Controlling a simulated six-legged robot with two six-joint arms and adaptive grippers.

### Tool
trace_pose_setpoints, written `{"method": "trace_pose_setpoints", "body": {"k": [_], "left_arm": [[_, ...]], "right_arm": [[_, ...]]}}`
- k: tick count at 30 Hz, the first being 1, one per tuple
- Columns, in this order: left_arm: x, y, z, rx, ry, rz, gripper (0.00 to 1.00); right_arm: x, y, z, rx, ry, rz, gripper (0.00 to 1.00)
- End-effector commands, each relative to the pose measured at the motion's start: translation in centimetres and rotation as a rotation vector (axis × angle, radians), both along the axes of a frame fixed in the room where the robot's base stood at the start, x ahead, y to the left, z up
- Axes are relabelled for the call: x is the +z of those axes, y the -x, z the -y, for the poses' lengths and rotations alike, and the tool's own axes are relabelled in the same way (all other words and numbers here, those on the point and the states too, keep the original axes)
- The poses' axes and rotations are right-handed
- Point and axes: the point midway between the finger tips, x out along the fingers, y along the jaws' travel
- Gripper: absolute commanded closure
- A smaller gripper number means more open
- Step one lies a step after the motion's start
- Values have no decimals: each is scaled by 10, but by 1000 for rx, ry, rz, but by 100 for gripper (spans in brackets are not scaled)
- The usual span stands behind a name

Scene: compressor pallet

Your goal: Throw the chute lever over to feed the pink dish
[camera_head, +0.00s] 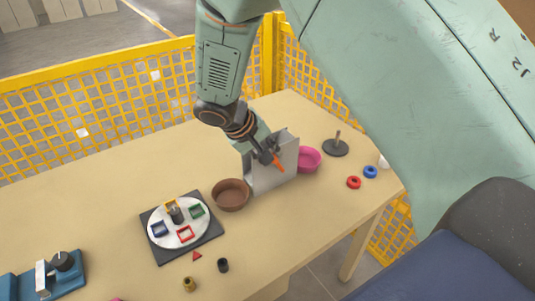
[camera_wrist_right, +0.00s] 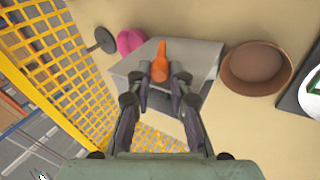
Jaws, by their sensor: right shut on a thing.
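The grey chute box (camera_head: 285,172) stands on the table between the brown dish (camera_head: 231,195) and the pink dish (camera_head: 310,157). Its orange lever (camera_head: 279,163) shows at the jaws of my right gripper (camera_head: 270,153). In the right wrist view, the gripper (camera_wrist_right: 163,85) is shut on the lever (camera_wrist_right: 160,62), over the chute box (camera_wrist_right: 205,58). There the pink dish (camera_wrist_right: 130,41) is partly hidden behind the box, and the brown dish (camera_wrist_right: 257,68) is in full sight. Both dishes look empty where visible. Which side the lever leans to is hard to tell. My left gripper is not in view.
A round sorting plate on a dark base (camera_head: 150,218) lies left of the brown dish. A peg stand (camera_head: 335,148), a red ring (camera_head: 353,182) and a blue ring (camera_head: 370,172) lie at right. A yellow mesh fence (camera_head: 110,98) runs behind the table.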

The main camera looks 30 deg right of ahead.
Motion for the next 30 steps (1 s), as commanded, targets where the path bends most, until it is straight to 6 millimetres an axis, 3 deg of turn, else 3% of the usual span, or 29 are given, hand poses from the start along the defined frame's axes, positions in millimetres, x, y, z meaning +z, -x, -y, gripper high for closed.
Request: {"method": "trace_pose_setpoints", "body": {"k": [2, 3, 11, 22, 30], "left_arm": [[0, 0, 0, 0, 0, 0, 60], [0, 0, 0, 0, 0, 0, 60], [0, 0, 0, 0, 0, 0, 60], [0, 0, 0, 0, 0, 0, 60], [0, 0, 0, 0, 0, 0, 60]], "right_arm": [[-3, 3, 0, -3, -1, -6, 100], [-3, 3, 0, -3, -2, -6, 80], [-2, 2, -2, -2, -1, -3, 58], [4, 0, -2, -1, 0, 1, 57], [50, 0, -2, -1, -1, 3, 57]]}}
